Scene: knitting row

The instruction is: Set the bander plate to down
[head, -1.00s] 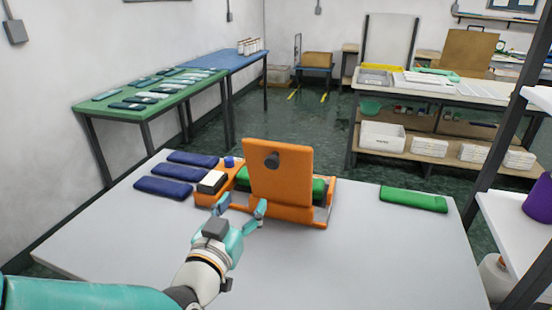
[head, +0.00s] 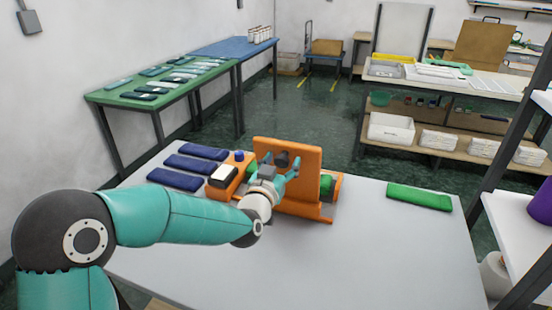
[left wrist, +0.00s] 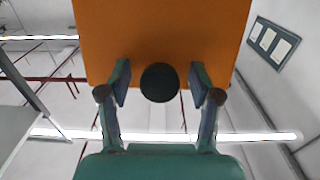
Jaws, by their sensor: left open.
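The orange bander plate (head: 304,166) stands upright on the orange bander (head: 322,213) on the table. It also fills the top of the left wrist view (left wrist: 160,35). A dark round knob (left wrist: 160,82) sits on the plate and also shows in the head view (head: 282,160). My left gripper (head: 281,170) is open in front of the plate. In the left wrist view its two fingers (left wrist: 160,78) stand on either side of the knob, with gaps between. My right gripper is not in view.
Several dark blue bundles (head: 190,164) lie left of the bander, beside a white-topped black block (head: 222,175) and a blue cap (head: 239,155). Another green bundle (head: 419,196) lies at the table's right. The front of the table (head: 380,265) is clear.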

